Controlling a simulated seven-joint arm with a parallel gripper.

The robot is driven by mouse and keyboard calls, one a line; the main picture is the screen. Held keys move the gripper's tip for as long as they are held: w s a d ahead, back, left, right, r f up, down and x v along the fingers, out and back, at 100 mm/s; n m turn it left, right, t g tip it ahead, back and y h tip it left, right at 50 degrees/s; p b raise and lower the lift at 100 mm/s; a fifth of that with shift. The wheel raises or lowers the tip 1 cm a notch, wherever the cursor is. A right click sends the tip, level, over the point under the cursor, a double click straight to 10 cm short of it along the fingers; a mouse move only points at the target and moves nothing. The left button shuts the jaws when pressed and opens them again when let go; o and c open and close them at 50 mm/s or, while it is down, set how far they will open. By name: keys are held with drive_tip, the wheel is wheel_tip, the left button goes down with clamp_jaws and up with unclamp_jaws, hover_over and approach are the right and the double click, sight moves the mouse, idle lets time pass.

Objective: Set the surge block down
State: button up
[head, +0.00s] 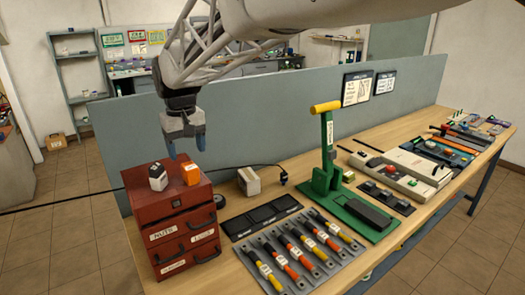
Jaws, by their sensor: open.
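My gripper (187,153) is open, pointing down above the red drawer cabinet (178,222), with nothing visible between its fingers. On the cabinet top, below the fingers and apart from them, sit a small white block with a dark top (157,177) and an orange block (190,174) side by side. A cream block with a dark side (249,181) stands on the workbench just right of the cabinet. No readable label tells me which of these is the surge block.
Several yellow- and orange-handled tools (300,247) lie on a grey mat, with a black three-part tray (262,217) behind. A green lever press (345,200) stands mid-bench (310,165). A black cable (225,169) crosses behind the cabinet. A grey partition (260,120) backs the bench.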

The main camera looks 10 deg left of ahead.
sight(189, 166)
drive_tip(key=shift+f, duration=1.15)
drive_tip(key=shift+f, duration=2.6)
drive_tip(key=c, duration=1.1)
drive_tip(key=shift+r, duration=0.15)
